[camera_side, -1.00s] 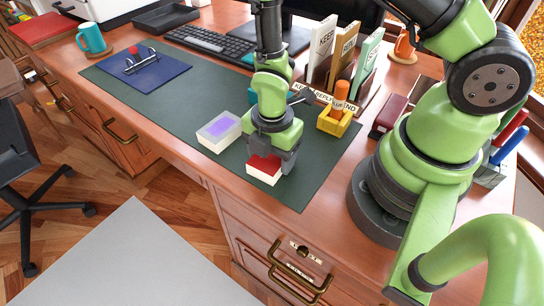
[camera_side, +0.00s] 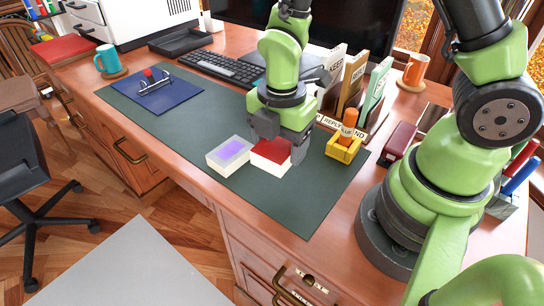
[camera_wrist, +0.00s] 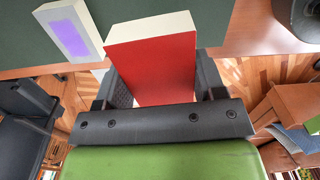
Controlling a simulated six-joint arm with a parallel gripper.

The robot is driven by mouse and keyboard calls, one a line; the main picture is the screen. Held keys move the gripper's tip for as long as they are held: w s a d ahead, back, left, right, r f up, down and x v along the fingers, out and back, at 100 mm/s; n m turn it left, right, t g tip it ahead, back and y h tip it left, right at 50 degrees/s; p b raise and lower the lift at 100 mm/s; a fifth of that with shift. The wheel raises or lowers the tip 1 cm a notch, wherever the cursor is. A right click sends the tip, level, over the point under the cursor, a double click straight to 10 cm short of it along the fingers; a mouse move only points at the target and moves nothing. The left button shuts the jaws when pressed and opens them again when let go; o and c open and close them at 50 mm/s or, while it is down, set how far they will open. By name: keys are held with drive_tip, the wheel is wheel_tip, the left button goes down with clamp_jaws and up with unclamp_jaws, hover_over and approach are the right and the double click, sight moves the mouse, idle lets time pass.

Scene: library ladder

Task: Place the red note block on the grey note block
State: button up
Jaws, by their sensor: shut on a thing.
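The red note block (camera_side: 271,155) has a red top and white sides. My gripper (camera_side: 280,143) is shut on it, with a dark finger on either side, and it appears held above the green mat. In the wrist view the block (camera_wrist: 151,67) sits between the fingers, red face towards the camera. To its left in the side view is a pale grey-white block (camera_side: 215,162) with a purple patch on top; it also shows in the wrist view (camera_wrist: 90,23). It is the only candidate in view for the grey note block.
The dark green mat (camera_side: 300,215) has free room at the front and left. A yellow holder (camera_side: 343,151) with an orange item stands right of my gripper, with upright labelled dividers (camera_side: 352,85) behind. A blue binder (camera_side: 160,95) lies at the left.

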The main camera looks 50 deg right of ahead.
wheel_tip(320, 180, up, 4)
drive_tip(key=f, duration=0.1)
hover_over(230, 150)
drive_tip(key=shift+m, duration=0.4)
wheel_tip(230, 150, down, 9)
drive_tip(key=shift+f, duration=0.1)
drive_tip(key=o, duration=0.9)
drive_tip(key=shift+f, duration=0.1)
drive_tip(key=shift+o, duration=0.2)
wheel_tip(230, 150, up, 12)
drive_tip(key=shift+r, duration=0.25)
